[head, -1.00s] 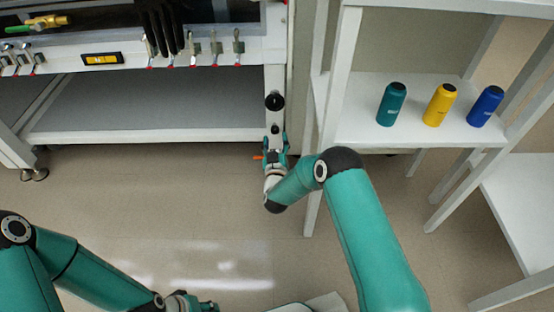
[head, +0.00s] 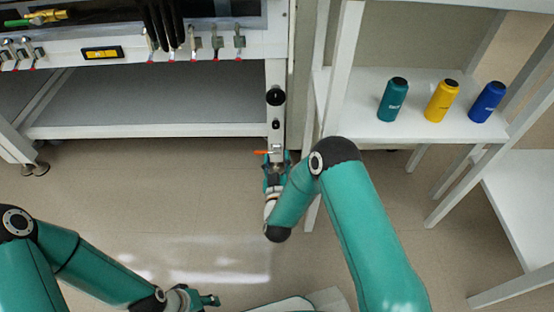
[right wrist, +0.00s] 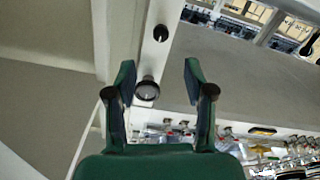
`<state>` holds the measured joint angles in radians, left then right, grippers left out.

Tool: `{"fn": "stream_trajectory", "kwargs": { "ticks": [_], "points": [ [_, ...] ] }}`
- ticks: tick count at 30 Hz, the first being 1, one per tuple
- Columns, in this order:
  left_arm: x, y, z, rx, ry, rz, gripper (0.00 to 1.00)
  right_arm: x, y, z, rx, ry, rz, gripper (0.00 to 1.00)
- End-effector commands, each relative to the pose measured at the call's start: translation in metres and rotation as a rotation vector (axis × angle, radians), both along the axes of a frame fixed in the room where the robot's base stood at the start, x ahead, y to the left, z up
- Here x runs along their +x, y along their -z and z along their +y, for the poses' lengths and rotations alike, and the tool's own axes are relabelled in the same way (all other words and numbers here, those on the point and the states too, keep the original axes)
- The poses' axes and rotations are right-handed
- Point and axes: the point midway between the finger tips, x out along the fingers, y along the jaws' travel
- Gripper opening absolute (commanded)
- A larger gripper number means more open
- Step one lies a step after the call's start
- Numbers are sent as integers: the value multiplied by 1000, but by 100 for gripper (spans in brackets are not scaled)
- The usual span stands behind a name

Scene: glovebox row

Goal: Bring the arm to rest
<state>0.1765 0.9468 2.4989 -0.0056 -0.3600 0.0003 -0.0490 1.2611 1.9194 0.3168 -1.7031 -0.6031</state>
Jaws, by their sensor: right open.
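My right arm reaches in from the lower right of the head view, its teal upper link bent at a dark elbow. Its gripper (head: 276,160) is in front of the white post at the cabinet's right leg. In the right wrist view the gripper (right wrist: 157,75) has its two teal fingers spread, with nothing held between them. A black round knob (right wrist: 147,90) shows behind the gap. My left arm lies at the lower left; its gripper (head: 206,299) is low over the floor, and its jaw opening is not clear.
The white post carries a black knob (head: 276,96) and, near my right gripper, an orange handle (head: 262,152). A white shelf (head: 350,125) to the right holds teal (head: 393,100), yellow (head: 441,101) and blue (head: 487,102) bottles. The floor (head: 150,190) between the arms is clear.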

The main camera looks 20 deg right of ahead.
Motion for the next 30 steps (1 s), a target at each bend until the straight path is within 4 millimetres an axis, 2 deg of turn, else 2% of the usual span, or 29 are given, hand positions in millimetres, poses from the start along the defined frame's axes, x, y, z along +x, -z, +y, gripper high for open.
{"fn": "stream_trajectory", "kwargs": {
  "ticks": [14,17,20,23,25,29,30],
  "points": [
    [0,-1,0,0,0,0,40,0,1,0,4,-3,6,53],
    [0,-5,0,0,0,0,40,-3,6,0,37,-22,52,53],
    [0,-13,0,0,0,0,40,-12,19,1,115,-65,162,53],
    [0,-26,0,0,0,0,40,-36,40,6,244,-121,346,53],
    [0,-36,0,0,0,0,40,-67,56,12,357,-157,514,53],
    [0,-53,0,0,0,0,40,-147,75,26,568,-188,855,53],
    [0,-58,0,0,0,0,40,-175,76,30,624,-186,955,53]
  ]
}}
